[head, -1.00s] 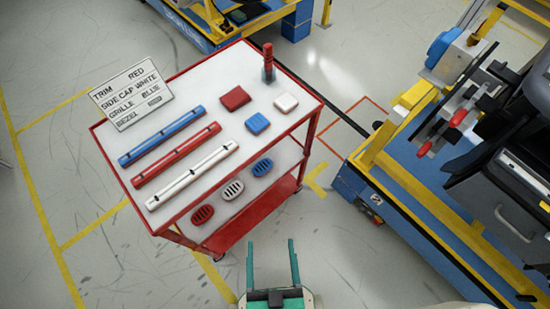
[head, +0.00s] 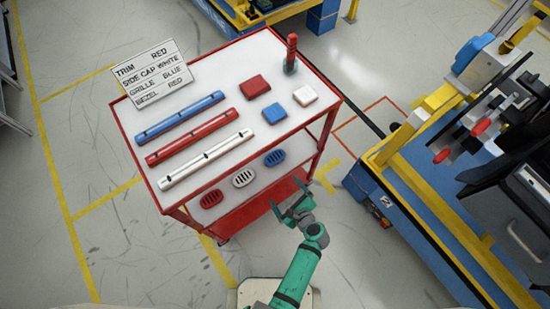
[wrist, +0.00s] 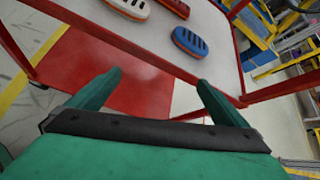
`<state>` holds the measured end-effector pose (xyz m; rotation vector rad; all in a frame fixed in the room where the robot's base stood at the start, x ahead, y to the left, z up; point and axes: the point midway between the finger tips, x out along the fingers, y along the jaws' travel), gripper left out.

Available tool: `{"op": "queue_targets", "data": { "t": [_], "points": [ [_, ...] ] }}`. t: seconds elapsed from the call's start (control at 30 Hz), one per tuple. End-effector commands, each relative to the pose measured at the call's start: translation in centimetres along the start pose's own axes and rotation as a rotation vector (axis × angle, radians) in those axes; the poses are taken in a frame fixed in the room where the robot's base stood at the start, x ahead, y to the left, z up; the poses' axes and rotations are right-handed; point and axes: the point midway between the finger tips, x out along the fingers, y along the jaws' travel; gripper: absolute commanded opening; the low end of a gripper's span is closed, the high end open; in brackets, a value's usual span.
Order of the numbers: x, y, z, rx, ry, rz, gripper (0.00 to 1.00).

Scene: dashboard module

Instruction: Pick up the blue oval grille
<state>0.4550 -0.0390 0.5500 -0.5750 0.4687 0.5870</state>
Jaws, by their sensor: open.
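My gripper (head: 288,195) is open and empty, in front of the cart's near edge and below the blue grille in the picture. Nothing hides the grille.
A blue and yellow workstation (head: 430,220) stands at right. Floor in front is clear.

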Motion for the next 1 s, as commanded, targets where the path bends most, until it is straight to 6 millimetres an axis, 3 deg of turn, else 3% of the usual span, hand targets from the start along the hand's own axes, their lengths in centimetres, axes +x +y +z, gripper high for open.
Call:
{"op": "queue_targets", "data": {
  "t": [0.03,0.1,0.3,0.43,0.7,1.0],
  "points": [
    [0.8,-1.9,0.5,0.084,-0.045,0.007,0.98],
    [1.3,-3.7,1.3,0.189,-0.103,0.026,0.98],
    [1.8,-6.8,2.8,0.359,-0.205,0.067,0.98],
    [2.5,-7.3,3.2,0.389,-0.226,0.077,0.98],
    [6.2,-7.2,4.2,0.389,-0.226,0.079,0.98],
    [8.4,-7.0,4.6,0.388,-0.225,0.078,0.98]
  ]
}}
